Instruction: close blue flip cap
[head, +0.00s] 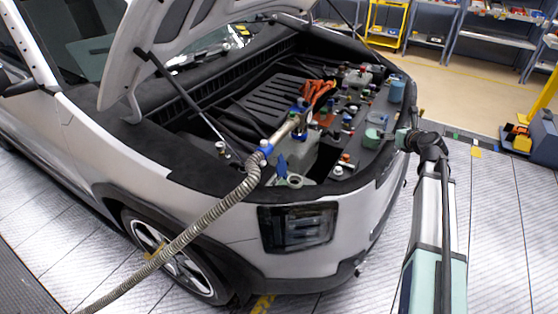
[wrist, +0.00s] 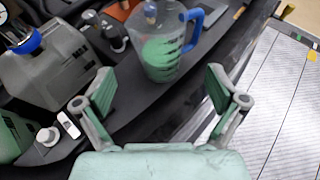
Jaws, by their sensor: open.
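In the head view, a small blue flap (head: 282,165) stands tilted up beside a pale round opening (head: 295,181) at the front of the engine bay. It looks like the flip cap standing open, though it is small there. I cannot make it out in the wrist view. My gripper (wrist: 160,92) is open with nothing between its fingers. In the head view my arm's end is at the bay's right edge, well to the right of the flap. A clear jug (wrist: 160,50) with green liquid and a blue handle stands just beyond the fingers.
A corrugated hose (head: 215,210) with a blue collar (head: 267,148) runs over the front fender into the bay. The raised hood (head: 170,40) hangs above at left. A grey tank (wrist: 50,75) and a small white cap (wrist: 47,136) lie left of my gripper. Floor right of the car is clear.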

